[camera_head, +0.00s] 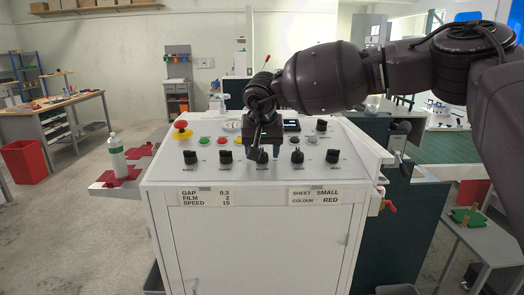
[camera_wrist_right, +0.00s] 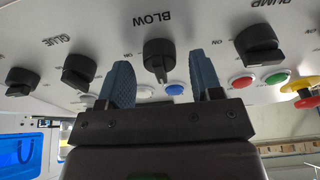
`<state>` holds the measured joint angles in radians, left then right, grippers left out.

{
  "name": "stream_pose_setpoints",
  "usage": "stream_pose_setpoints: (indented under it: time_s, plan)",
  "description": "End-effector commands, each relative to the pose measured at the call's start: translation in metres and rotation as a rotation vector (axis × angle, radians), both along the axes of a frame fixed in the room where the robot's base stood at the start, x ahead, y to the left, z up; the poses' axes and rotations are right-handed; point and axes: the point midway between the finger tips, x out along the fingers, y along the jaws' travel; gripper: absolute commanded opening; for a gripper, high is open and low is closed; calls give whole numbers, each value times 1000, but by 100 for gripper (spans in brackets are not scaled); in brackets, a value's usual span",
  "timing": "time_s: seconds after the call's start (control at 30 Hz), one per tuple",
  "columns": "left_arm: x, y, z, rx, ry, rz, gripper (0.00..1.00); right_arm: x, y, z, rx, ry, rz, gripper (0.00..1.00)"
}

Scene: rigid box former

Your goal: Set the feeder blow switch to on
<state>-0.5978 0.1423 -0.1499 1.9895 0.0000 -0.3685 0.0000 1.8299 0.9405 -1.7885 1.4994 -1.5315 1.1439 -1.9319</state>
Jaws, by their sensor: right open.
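The feeder blow switch is a black rotary knob (camera_wrist_right: 159,52) on the sloping panel, beside the printed word BLOW, which appears upside down in the right wrist view. Its raised grip bar runs roughly up and down in that picture. My right gripper (camera_wrist_right: 159,68) is open, with one blue finger on each side of the knob and a visible gap to it on both sides. In the head view my right gripper (camera_head: 262,146) comes down over the middle of the knob row and hides part of this knob (camera_head: 261,156). My left gripper is in neither view.
Other black knobs (camera_head: 225,156) (camera_head: 297,156) stand close on both sides. Behind them are green and red buttons (camera_head: 205,141) (camera_head: 222,140) and a red emergency stop (camera_head: 181,125). A white bottle (camera_head: 116,157) stands left of the white cabinet (camera_head: 260,245).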

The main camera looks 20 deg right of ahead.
Motion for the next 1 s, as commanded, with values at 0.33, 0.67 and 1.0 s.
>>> stream_pose_setpoints:
  time_s: [0.33,0.67,1.0]
  plan:
    - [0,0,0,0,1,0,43,4,-1,-9,1,-1,0,59]
    - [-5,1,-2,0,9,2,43,3,-1,-8,1,0,0,24]
    - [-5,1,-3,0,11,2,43,3,-1,-9,6,-2,-26,12]
